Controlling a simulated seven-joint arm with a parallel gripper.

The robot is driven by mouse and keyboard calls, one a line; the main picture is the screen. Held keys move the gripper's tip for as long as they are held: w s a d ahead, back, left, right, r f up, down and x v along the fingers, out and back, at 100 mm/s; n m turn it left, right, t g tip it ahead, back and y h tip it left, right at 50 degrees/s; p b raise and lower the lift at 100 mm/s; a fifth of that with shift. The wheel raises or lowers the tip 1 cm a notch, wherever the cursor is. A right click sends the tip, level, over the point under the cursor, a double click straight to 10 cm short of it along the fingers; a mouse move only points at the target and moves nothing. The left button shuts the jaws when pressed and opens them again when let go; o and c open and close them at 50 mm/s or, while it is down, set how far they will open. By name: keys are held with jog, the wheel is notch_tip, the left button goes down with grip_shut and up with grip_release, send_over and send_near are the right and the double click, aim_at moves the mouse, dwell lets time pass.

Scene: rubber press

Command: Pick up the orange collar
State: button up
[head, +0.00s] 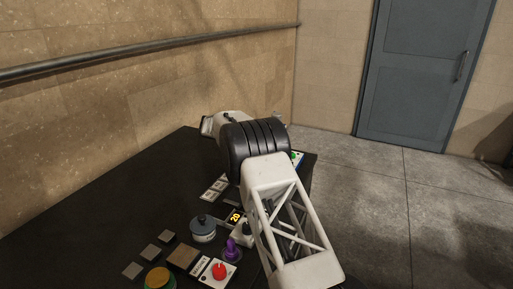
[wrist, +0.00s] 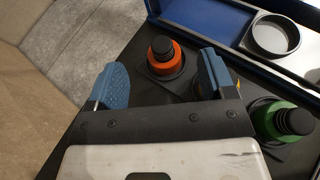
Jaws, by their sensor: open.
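The orange collar (wrist: 166,62) is in the upper middle of the wrist view, around the base of a black ribbed knob or post, on a dark square plate. My gripper (wrist: 163,64) is open, with one blue finger to the left of the collar and the other to its right. In the picture the collar lies between the fingertips, with visible space on both sides. I cannot tell how far the fingers are above it. The collar does not show in the head view, where my arm covers much of the far table end.
A green collar (wrist: 276,120) with a black ribbed top stands at right. A blue-lined tray (wrist: 205,18) and a black round dish (wrist: 273,38) are at upper right. In the head view, a grey pot (head: 203,231), red button (head: 219,271) and purple knob (head: 231,248) crowd the black table (head: 110,215).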

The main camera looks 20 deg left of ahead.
jog(key=shift+x, duration=2.2)
jog(key=shift+d, duration=0.1)
jog(key=shift+s, duration=0.1)
jog(key=c, duration=1.1)
